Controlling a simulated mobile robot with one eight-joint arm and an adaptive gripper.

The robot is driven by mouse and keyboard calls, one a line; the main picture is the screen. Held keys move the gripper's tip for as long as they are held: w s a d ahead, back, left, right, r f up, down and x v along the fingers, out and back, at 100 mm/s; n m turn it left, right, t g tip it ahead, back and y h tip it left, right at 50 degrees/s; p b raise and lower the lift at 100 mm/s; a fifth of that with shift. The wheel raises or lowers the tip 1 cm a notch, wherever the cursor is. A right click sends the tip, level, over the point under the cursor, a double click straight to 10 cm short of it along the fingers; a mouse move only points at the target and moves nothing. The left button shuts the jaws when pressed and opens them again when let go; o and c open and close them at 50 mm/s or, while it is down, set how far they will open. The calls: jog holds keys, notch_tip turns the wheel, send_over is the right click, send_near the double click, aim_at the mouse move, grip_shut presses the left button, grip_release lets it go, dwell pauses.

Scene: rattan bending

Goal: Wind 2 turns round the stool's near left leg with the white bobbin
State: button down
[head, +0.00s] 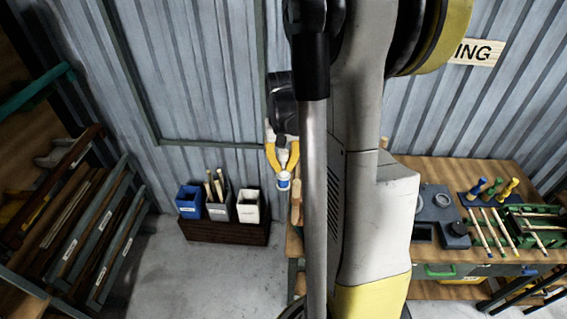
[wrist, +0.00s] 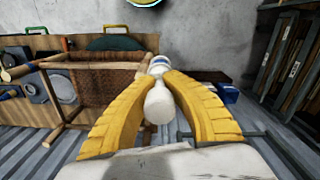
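The white bobbin (head: 284,181) has a blue band and hangs at the tips of my gripper (head: 283,157) in the head view. In the wrist view the yellow fingers of my gripper (wrist: 166,82) close around the white bobbin (wrist: 157,105), whose blue-banded end shows past the fingertips. The stool (wrist: 97,66), a wooden frame with brown woven panels, lies left of the bobbin in the wrist view. One of its poles reaches close to the bobbin; I cannot tell whether they touch. In the head view my arm hides most of the stool. No turns on a leg can be made out.
A workbench (head: 460,168) with tools, pegs and a green rack stands at the right. Blue, grey and white bins (head: 248,206) stand on a dark box by the wall. A slatted rack (head: 75,235) is at the left. The floor between is clear.

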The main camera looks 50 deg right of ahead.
aim_at(283, 183)
jog(key=shift+f+b, duration=3.05)
jog(key=shift+f, duration=0.75)
